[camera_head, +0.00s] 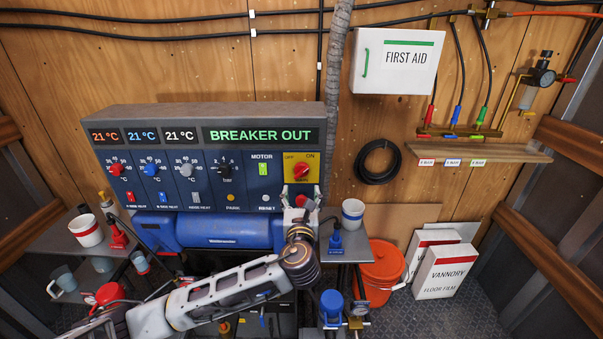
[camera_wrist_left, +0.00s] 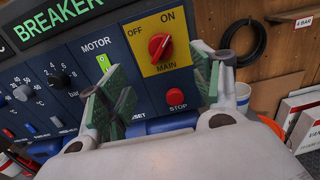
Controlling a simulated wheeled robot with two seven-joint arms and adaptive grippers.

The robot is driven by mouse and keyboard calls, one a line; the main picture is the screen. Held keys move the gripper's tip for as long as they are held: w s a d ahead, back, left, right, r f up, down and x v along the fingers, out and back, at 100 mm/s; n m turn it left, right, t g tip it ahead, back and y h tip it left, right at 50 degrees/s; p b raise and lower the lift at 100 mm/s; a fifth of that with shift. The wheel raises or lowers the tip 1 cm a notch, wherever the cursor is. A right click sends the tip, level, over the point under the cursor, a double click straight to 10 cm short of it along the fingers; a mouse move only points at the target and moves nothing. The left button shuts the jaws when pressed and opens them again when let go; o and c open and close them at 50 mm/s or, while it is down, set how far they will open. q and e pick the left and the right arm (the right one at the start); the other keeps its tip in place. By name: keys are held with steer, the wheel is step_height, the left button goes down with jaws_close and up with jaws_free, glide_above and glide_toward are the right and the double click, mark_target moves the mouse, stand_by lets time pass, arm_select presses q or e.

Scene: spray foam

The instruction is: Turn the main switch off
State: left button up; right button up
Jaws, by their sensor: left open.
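The main switch (camera_head: 301,170) is a red rotary knob on a yellow plate marked OFF at left and ON at right, at the right end of the control panel. In the left wrist view, the knob (camera_wrist_left: 159,47) is clear and its grip is slanted; I cannot tell for sure which label it points to. My left gripper (camera_head: 301,195) is open and empty, just below the knob in the head view. In the wrist view its green-padded fingers (camera_wrist_left: 160,88) stand either side of the plate's lower part and the red STOP button (camera_wrist_left: 176,97), apart from the knob.
The panel (camera_head: 222,174) shows BREAKER OUT on its display. A green MOTOR switch (camera_wrist_left: 104,64) is left of the plate. A blue tank (camera_head: 205,229) lies below the panel. A white and blue cup (camera_head: 352,213) stands on the shelf right of my gripper.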

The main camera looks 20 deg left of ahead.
mark_target(302, 173)
arm_select(q)
steer(key=shift+p+x, duration=1.25)
steer(key=shift+x, duration=5.25)
steer(key=shift+c, duration=0.4)
steer(key=c, duration=0.9)
